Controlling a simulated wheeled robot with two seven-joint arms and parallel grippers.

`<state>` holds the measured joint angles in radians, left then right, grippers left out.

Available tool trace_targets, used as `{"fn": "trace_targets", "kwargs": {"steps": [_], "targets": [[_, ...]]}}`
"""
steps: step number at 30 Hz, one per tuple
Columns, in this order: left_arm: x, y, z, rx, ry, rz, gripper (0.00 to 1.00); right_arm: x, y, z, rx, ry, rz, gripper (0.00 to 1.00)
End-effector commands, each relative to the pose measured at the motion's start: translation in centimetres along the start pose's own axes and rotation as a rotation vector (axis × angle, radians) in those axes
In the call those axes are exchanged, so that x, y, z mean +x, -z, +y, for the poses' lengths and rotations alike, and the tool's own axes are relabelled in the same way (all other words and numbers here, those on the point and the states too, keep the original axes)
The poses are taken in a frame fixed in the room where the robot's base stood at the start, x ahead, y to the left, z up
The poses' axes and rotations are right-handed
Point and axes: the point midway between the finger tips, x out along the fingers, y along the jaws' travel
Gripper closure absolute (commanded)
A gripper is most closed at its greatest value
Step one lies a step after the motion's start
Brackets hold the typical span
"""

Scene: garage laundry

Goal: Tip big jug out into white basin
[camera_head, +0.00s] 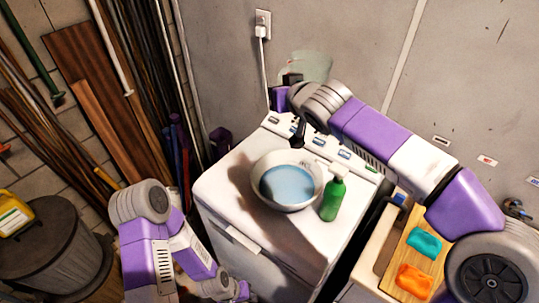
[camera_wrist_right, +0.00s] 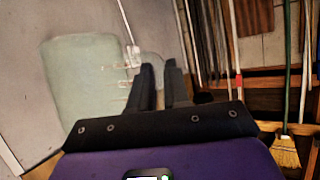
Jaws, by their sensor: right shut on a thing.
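The big jug (camera_head: 312,66) is pale, greenish and see-through. It is up in the air behind the basin, near the wall. My right gripper (camera_head: 291,79) is shut on it, partly hidden by my own wrist. In the right wrist view the jug (camera_wrist_right: 82,88) shows left of the dark fingers (camera_wrist_right: 160,85), with faint marks on its side. I cannot tell its exact tilt. The white basin (camera_head: 259,196) stands on the washing machine with blue liquid in it. My left arm is low at the front; its gripper (camera_head: 238,291) is small and partly cut off.
A green pump bottle (camera_head: 333,195) stands right of the basin on the white washing machine (camera_head: 225,190). A blue sponge (camera_head: 424,243) and an orange sponge (camera_head: 413,280) lie on a wooden board at the right. A dark bin (camera_head: 45,255) stands at the left. Poles and boards lean behind.

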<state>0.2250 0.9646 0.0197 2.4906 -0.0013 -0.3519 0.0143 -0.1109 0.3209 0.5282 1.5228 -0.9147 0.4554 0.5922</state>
Motion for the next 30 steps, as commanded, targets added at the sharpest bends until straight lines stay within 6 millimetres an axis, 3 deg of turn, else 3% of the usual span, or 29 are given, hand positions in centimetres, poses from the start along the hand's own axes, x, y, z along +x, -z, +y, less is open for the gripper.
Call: {"fn": "trace_targets", "kwargs": {"steps": [30], "targets": [[0.5, 0.0, -0.2, 0.0, 0.0, 0.0, 0.57, -0.6, 1.3, -0.1, -0.091, -0.038, 0.023, 1.0]]}}
